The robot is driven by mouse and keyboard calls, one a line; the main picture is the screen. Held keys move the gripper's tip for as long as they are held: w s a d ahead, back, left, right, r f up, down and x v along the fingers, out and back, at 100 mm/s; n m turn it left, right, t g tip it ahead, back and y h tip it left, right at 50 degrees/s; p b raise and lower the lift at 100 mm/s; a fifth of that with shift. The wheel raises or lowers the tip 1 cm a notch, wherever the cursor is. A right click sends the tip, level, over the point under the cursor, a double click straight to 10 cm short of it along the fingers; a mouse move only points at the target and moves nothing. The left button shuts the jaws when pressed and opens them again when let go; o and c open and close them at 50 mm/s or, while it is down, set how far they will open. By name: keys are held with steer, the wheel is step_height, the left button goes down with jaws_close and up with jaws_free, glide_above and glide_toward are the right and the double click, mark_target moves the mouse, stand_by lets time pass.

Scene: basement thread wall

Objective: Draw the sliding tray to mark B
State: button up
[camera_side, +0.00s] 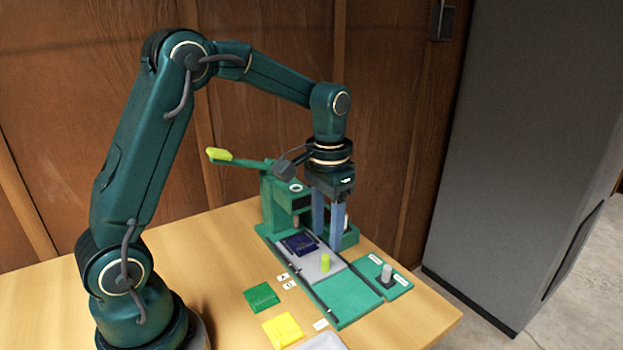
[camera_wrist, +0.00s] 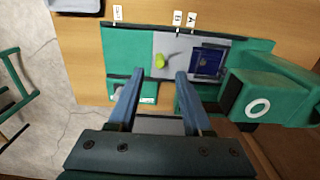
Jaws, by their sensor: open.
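The sliding tray (camera_side: 326,274) is a flat grey plate on the green railed base (camera_side: 349,309); it also shows in the wrist view (camera_wrist: 165,43). A yellow-green knob (camera_side: 325,262) stands upright on it, and a dark blue piece (camera_side: 300,244) lies at its press end. My gripper (camera_side: 328,243) points down over the base, its blue fingers apart. In the wrist view the knob (camera_wrist: 159,61) shows just beyond the open fingertips (camera_wrist: 159,74), apart from both. Mark A (camera_wrist: 191,18) and mark B (camera_wrist: 178,18) are small white labels beside the base. I cannot tell which mark the tray lines up with.
A green press (camera_side: 280,210) with a yellow-tipped lever (camera_side: 219,154) stands at the base's back end. A small green panel with a grey knob (camera_side: 386,272) lies right of the base. Green (camera_side: 261,297) and yellow (camera_side: 283,330) pieces lie on the left. A third label (camera_side: 321,324) sits near the front.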

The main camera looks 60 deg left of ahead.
step_height(320, 180, up, 4)
steer(key=shift+r, duration=0.1)
stand_by(0.6)
steer(key=shift+c, duration=0.2)
stand_by(1.0)
